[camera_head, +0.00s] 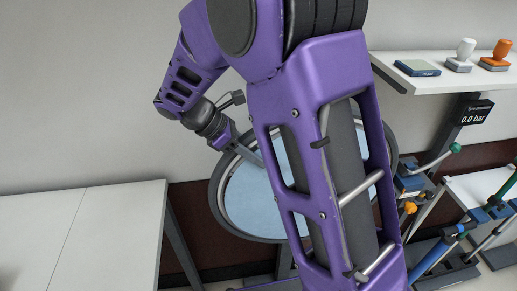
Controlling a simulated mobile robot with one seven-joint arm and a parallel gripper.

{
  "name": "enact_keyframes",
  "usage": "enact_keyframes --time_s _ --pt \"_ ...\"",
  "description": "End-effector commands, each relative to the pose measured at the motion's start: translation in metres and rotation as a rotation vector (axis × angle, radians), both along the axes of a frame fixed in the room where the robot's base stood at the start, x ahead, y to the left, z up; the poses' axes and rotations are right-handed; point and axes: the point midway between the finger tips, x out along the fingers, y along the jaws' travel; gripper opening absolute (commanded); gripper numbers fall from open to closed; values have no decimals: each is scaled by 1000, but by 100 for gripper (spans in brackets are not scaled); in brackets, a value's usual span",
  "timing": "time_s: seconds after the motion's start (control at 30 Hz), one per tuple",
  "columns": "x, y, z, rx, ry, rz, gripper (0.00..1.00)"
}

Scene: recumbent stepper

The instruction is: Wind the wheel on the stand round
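The wheel (250,205) is a large round thing with a dark grey rim and a pale blue face. It stands in the middle of the view, behind my purple arm. My arm hides much of its middle and right side; the left part and a strip of the right rim show. A dark post (285,262) shows below the wheel. My gripper (248,150) is at the upper left of the wheel's rim, with its fingers reaching over or against it. I cannot tell whether they touch the rim, or whether they are closed.
A white table (85,235) fills the lower left. A white shelf (450,75) at the upper right holds a blue-green box (417,68) and white and orange stamp-like things (497,57). Below are a gauge reading 0.0 bar (474,113) and levers with coloured knobs (455,148).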

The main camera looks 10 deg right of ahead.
Motion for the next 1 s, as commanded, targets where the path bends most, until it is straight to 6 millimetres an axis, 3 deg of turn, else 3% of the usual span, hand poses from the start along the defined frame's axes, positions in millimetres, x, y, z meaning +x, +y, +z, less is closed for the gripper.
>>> enact_keyframes --time_s 0.4,0.83,0.87,1.0 --pt "1 15 -18 -117 3 0 0" --pt "1 16 -19 -125 3 0 0" --pt "1 16 -19 -125 3 0 37" --pt "1 16 -19 -125 3 0 62"
